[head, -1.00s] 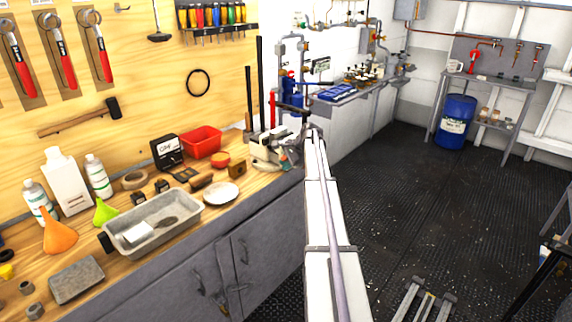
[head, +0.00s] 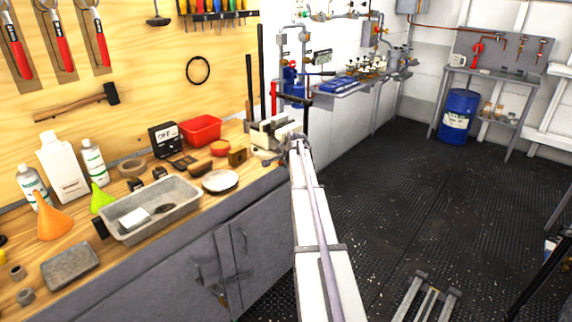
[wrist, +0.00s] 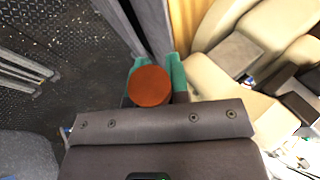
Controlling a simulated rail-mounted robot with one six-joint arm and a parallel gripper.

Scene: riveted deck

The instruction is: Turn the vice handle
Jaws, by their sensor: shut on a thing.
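The pale vice (head: 268,133) stands at the far right end of the wooden bench. My arm reaches out to it, and my gripper (head: 297,143) is at its near right side, small and partly hidden by the arm. In the wrist view, the green fingertips of my gripper (wrist: 157,76) are shut around the vice handle, whose round orange-brown end (wrist: 149,86) faces the camera. The beige vice body (wrist: 238,55) lies just right of the fingers. The rest of the handle is mostly hidden behind its end and the gripper.
The bench holds a grey tray (head: 190,190), a red bin (head: 201,128), a white plate (head: 220,180) and bottles, left of the vice. Grey cabinet doors (head: 235,245) are below. The dark floor (head: 400,200) to the right is mostly open, with a blue drum (head: 458,115) farther off.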

